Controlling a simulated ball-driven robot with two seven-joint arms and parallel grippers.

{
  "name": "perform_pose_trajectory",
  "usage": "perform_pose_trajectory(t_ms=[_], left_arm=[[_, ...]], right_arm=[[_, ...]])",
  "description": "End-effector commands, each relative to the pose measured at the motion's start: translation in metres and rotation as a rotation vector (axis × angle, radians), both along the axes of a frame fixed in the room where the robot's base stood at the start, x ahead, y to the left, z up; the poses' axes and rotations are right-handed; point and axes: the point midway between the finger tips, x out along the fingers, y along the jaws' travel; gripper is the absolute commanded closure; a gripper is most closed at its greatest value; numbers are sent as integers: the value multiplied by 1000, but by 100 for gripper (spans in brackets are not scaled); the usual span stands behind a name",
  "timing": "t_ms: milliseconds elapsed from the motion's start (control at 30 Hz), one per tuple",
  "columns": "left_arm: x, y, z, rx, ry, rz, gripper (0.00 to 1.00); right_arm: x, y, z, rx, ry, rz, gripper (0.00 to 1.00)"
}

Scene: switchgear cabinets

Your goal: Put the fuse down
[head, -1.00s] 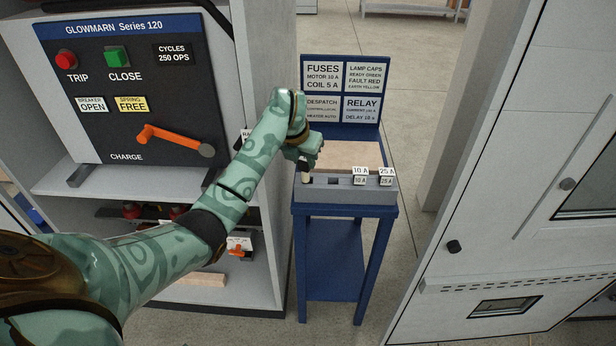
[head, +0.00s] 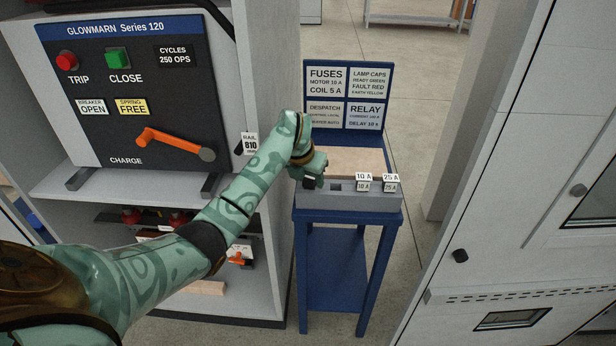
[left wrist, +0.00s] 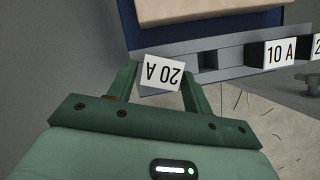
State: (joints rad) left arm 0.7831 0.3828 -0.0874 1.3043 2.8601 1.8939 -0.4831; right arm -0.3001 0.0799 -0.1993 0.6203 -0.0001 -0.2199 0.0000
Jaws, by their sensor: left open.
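My left gripper (head: 313,184) is at the left end of the grey fuse rack (head: 345,201) on the blue stand. In the left wrist view its two fingers (left wrist: 160,92) are open, one on each side of a fuse with a white "20 A" label (left wrist: 163,74). The label reads upside down there and is slightly tilted. The fuse is at the rack's left end; whether it is fully seated cannot be told. My right gripper is not in view.
Fuses marked 10 A (head: 363,182) and 25 A (head: 390,183) stand further right in the rack. A tan block (head: 352,161) lies behind it, before the blue sign board (head: 348,95). The breaker cabinet (head: 130,90) is close on the left.

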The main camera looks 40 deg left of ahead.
Motion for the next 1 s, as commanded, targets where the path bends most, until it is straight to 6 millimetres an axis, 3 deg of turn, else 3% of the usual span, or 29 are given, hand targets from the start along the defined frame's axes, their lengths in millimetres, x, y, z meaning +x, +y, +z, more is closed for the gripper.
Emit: perform_pose_trajectory(t_ms=[167,400,600,1000], left_arm=[[-5,-1,18,0,-4,0,50],[-26,-4,73,1,-8,1,50],[-40,-7,104,1,-5,0,50],[-45,-8,112,0,-1,0,50]], right_arm=[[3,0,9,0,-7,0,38],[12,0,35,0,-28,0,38],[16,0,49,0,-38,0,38],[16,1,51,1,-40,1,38]])
